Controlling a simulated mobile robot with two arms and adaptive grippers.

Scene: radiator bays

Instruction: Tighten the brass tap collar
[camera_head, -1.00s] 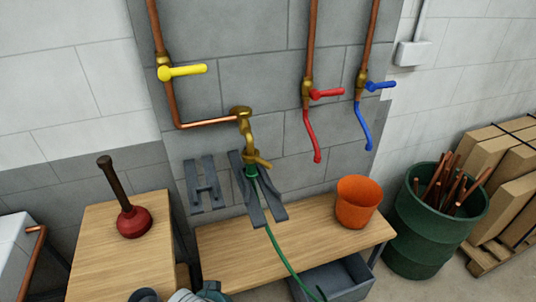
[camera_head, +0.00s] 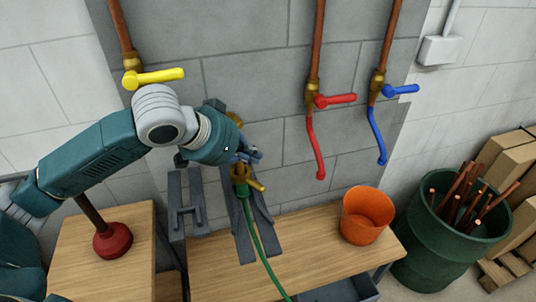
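The brass tap (camera_head: 239,172) is on the grey block wall, mostly hidden behind my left arm. Its lower brass part and a short brass lever (camera_head: 257,184) show below my gripper. I cannot clearly make out the collar. A green hose (camera_head: 254,229) hangs from the tap's lower end. My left gripper (camera_head: 251,155) is at the tap, just above the lever. Its fingers are small and partly hidden by the wrist, so I cannot tell whether they are open, shut or touching the brass. My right gripper is not in view.
A yellow-handled valve (camera_head: 155,77) is above my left arm. Red (camera_head: 334,100) and blue (camera_head: 401,90) valves are to the right. A wooden bench (camera_head: 308,246) below holds an orange bucket (camera_head: 367,214). A red plunger (camera_head: 113,240) stands left; a green barrel (camera_head: 440,240) stands right.

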